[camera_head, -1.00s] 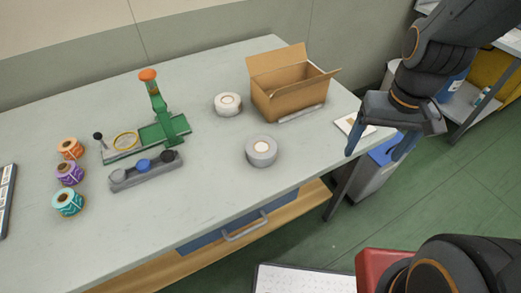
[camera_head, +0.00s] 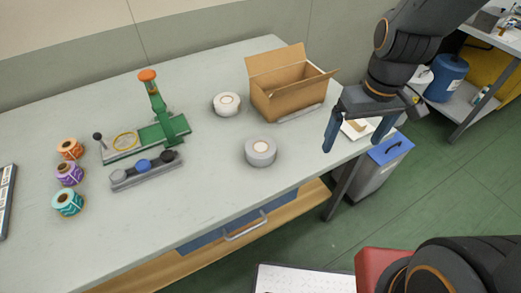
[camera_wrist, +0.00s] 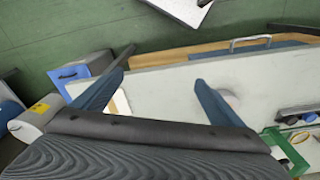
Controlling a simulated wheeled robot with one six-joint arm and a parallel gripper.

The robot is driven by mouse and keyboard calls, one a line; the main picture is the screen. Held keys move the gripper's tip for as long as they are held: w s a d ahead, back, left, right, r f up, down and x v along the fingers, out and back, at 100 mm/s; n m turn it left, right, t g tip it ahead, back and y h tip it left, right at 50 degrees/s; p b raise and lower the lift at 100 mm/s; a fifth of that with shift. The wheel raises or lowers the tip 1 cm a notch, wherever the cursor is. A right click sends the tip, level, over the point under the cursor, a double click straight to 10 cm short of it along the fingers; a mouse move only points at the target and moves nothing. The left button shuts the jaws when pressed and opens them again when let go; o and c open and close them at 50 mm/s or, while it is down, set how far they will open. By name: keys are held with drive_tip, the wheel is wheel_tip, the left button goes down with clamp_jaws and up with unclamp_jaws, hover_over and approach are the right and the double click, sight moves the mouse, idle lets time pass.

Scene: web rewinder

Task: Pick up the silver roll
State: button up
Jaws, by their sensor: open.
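The silver roll (camera_head: 261,162), grey with a pale core, lies flat on the table near its front edge, right of the middle. My gripper (camera_head: 354,142) is open and empty, to the right of the roll and above the table's right end, clear of it. In the wrist view my gripper (camera_wrist: 161,72) shows its two blue fingers spread wide. A pale round shape (camera_wrist: 231,98) is partly hidden behind one finger there; I cannot tell which roll it is.
An open cardboard box (camera_head: 290,101) and a white roll (camera_head: 227,104) stand behind the silver roll. A green press (camera_head: 165,131) and grey button strip (camera_head: 146,173) are to the left, with three coloured rolls beyond. A white card (camera_head: 355,130) lies near my gripper.

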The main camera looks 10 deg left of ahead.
drive_tip(key=w+a+f+n, duration=0.2)
drive_tip(key=w+a+n, duration=0.2)
drive_tip(key=a+n, duration=0.65)
drive_tip(key=n+y, duration=0.1)
drive_tip(key=n, duration=0.3)
hover_over(261, 146)
drive_tip(key=d, duration=0.2)
drive_tip(key=shift+a+f+g+p, duration=0.25)
drive_tip(key=shift+f+g+p, duration=0.15)
drive_tip(key=shift+f, duration=0.5)
drive_tip(key=shift+a+f, duration=0.15)
drive_tip(key=shift+a, duration=0.05)
drive_tip(key=shift+s+a+f+p, duration=0.15)
drive_tip(key=shift+f+p, duration=0.25)
drive_tip(key=shift+f, duration=0.85)
drive_tip(key=shift+w+a+f+p, duration=0.15)
drive_tip(key=shift+f+p, duration=0.25)
drive_tip(key=shift+f, duration=0.8)
drive_tip(key=shift+s+a+f+p, duration=0.1)
drive_tip(key=shift+a+f+p, duration=0.25)
drive_tip(key=shift+f, duration=0.9)
drive_tip(key=shift+d, duration=0.1)
drive_tip(key=c, duration=1.3)
drive_tip(key=shift+r, duration=0.1)
